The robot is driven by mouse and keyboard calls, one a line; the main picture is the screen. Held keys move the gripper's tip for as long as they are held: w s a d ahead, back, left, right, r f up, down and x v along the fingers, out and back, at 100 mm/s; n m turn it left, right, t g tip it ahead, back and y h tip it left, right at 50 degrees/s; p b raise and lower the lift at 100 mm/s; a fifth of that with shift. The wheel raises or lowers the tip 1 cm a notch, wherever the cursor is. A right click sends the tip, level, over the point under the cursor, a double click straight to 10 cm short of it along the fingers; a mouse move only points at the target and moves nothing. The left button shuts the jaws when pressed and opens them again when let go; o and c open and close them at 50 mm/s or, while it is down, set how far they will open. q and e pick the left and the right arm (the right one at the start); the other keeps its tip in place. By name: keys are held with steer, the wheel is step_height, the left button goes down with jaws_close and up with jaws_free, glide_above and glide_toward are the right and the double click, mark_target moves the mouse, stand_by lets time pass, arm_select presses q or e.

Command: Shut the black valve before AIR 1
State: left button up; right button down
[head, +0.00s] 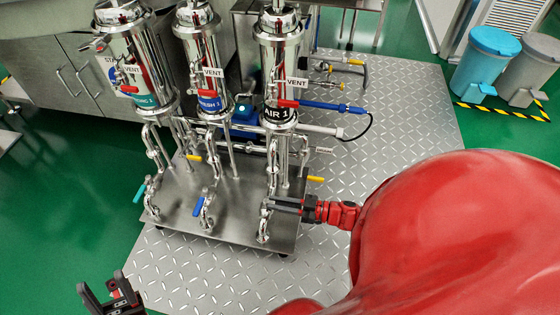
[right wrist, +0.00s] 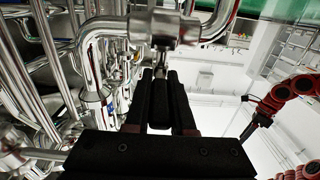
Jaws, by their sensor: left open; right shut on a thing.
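The AIR 1 column (head: 277,115) is a steel cylinder with a black label, the rightmost of three. Below it, the steel valve body (head: 264,226) stands on a pipe near the front right of the steel base. My right gripper (head: 282,204) reaches in from the right and is shut on its black handle, which the fingers mostly hide in the head view. In the right wrist view, the black handle (right wrist: 160,88) lies between the two fingers, below the steel valve body (right wrist: 163,28). My left gripper (head: 112,292) is open and empty at the lower left, well away from the valves.
A blue-handled valve (head: 197,205) and a teal-handled valve (head: 139,192) stand left of the black one. Yellow handles (head: 315,179) sit behind. Red handles mark the columns. Two bins (head: 486,60) stand far right. Green floor is free at the left.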

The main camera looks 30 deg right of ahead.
steer(key=shift+d, duration=0.15)
steer(key=c, duration=0.8)
jaws_free()
steer(key=shift+o, duration=0.2)
